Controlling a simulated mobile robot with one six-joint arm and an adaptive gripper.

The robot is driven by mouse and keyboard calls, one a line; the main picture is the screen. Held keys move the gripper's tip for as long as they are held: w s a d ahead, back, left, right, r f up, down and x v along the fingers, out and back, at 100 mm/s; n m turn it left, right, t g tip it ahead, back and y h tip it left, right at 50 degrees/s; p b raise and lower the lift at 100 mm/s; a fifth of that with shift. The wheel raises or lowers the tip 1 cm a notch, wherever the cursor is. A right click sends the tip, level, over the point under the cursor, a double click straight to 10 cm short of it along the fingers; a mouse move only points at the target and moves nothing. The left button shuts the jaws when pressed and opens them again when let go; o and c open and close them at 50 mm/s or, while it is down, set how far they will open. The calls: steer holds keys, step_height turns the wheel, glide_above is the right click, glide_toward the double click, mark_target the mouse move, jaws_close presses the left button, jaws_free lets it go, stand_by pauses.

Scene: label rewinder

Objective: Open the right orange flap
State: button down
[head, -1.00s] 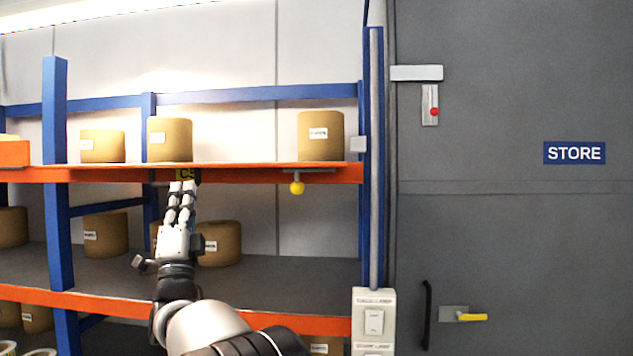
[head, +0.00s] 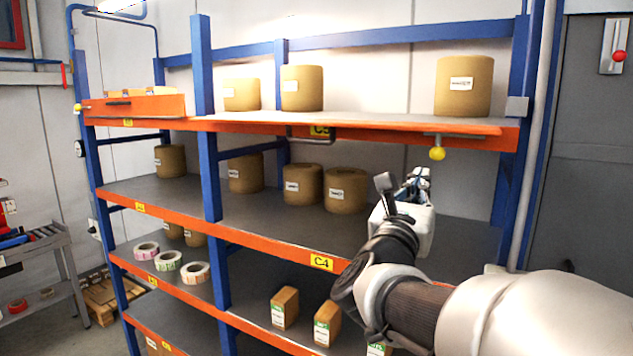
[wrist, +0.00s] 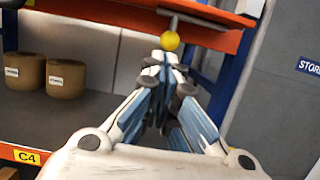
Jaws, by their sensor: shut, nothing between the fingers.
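The right orange flap (head: 350,124) runs along the front of the top shelf's right bay and lies about level with the shelf. A yellow ball knob (head: 437,153) hangs below it on a short grey bracket near its right end. My gripper (head: 422,172) is just below the knob, shut and empty. In the wrist view, the knob (wrist: 170,41) stands right beyond my closed fingertips (wrist: 165,58), and the flap's edge (wrist: 205,34) crosses above. I cannot tell whether the fingertips touch the knob.
Brown rolls (head: 464,86) stand on the top shelf behind the flap. More rolls (head: 346,190) stand on the shelf below. A blue upright (head: 520,120) and grey pipe bound the bay on the right. An orange flap (head: 140,106) on the left stands raised.

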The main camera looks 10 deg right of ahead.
mark_target(430, 131)
steer(key=w+d+r+p, duration=0.2)
steer(key=w+d+r, duration=0.1)
steer(key=w+r, duration=0.1)
steer(key=shift+r, duration=0.7)
steer(key=r+p, duration=0.1)
steer(key=r+g+y+p, duration=0.1)
steer(key=p, duration=0.1)
steer(key=r+g+p, duration=0.1)
steer(key=shift+s+a+r, duration=0.25)
steer(key=shift+s+r, duration=0.05)
steer(key=shift+s, duration=0.1)
steer(key=shift+a+p, duration=0.1)
steer(key=shift+p, duration=0.2)
stand_by(0.7)
